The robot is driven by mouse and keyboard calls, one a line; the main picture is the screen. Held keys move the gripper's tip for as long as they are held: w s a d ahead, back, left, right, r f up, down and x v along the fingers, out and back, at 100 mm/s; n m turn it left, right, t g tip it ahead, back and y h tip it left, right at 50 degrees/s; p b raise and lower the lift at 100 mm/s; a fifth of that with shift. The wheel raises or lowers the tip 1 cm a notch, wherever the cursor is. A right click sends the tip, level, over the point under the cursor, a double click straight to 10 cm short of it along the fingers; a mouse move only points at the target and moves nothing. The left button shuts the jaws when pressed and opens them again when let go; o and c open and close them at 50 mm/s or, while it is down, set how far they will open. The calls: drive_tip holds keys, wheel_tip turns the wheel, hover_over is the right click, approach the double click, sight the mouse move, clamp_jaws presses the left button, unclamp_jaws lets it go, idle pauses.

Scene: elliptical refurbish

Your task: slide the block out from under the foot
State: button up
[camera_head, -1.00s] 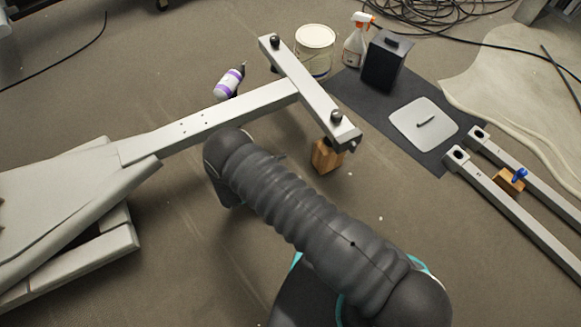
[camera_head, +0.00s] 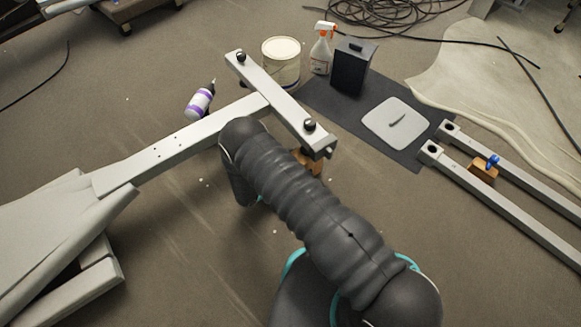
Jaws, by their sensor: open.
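The wooden block (camera_head: 309,161) is on the floor under the near end of the grey crossbar. It is partly hidden by the crossbar and by my arm. The foot above it is at the near end of the crossbar (camera_head: 284,107), close to a black knob (camera_head: 309,126). I cannot tell whether the foot touches the block. My ribbed dark arm reaches from the lower right to just left of the block, crossing in front of the long grey beam's (camera_head: 190,143) right end. My gripper's fingers are hidden beyond the arm.
A purple-white bottle (camera_head: 199,103), a bucket (camera_head: 281,65), a spray bottle (camera_head: 322,50) and a black box (camera_head: 350,68) stand behind. A dark mat (camera_head: 328,99) holds a pale plate (camera_head: 395,124). Two grey rails (camera_head: 500,205) lie right.

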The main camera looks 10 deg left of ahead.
drive_tip(key=shift+w+d, duration=0.35)
drive_tip(key=shift+d, duration=0.05)
